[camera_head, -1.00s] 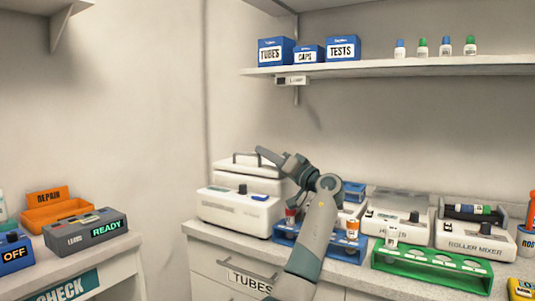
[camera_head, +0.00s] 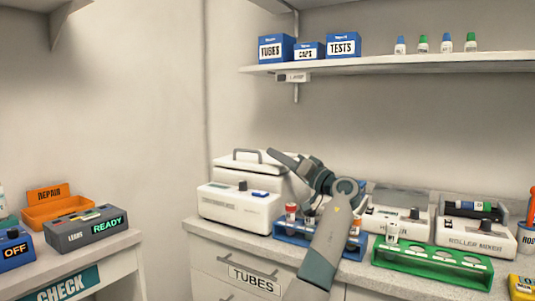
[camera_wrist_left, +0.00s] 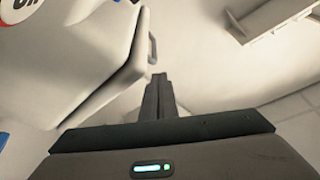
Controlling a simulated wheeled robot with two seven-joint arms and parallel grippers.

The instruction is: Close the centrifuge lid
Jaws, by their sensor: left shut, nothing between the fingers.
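The white centrifuge (camera_head: 240,207) stands at the left end of the counter, with a dark knob and a blue button on its front. Its white lid (camera_head: 236,165) with a grey handle (camera_head: 246,154) lies over the top, nearly level. A dark seam shows between lid and body in the wrist view, and I cannot tell whether the lid is fully seated. My left gripper (camera_head: 283,158) is shut and empty, beside the lid's right end. In the wrist view its closed fingers (camera_wrist_left: 157,97) are just below the handle (camera_wrist_left: 152,50); contact is unclear. My right gripper is not in view.
A blue rack (camera_head: 290,236) with tubes stands right of the centrifuge, partly behind my left arm. A green rack (camera_head: 432,266) and a roller mixer (camera_head: 475,236) are farther right. A shelf (camera_head: 400,63) with boxes and bottles hangs above.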

